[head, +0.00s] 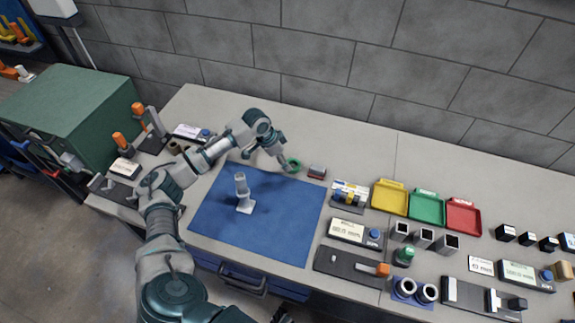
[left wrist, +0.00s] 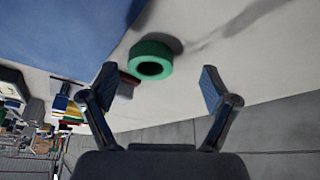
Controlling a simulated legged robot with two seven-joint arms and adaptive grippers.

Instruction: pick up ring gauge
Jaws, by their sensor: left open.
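The ring gauge is a green ring with a dark hole (head: 293,164), lying on the grey bench just past the far right edge of the blue mat (head: 290,222). It also shows in the left wrist view as a green ring (left wrist: 150,60), ahead of and between the fingertips. My left gripper (head: 285,165) is beside the ring in the head view. In the left wrist view its two fingers (left wrist: 160,85) are spread wide with nothing between the pads. My right gripper cannot be made out; only a small dark part shows at the bottom edge of the head view.
A small dark red block (head: 317,172) sits just right of the ring. A grey stand (head: 243,195) is on the mat. Yellow (head: 390,198), green (head: 427,208) and red (head: 464,216) trays stand further right. A grey block wall (head: 300,60) runs behind the bench.

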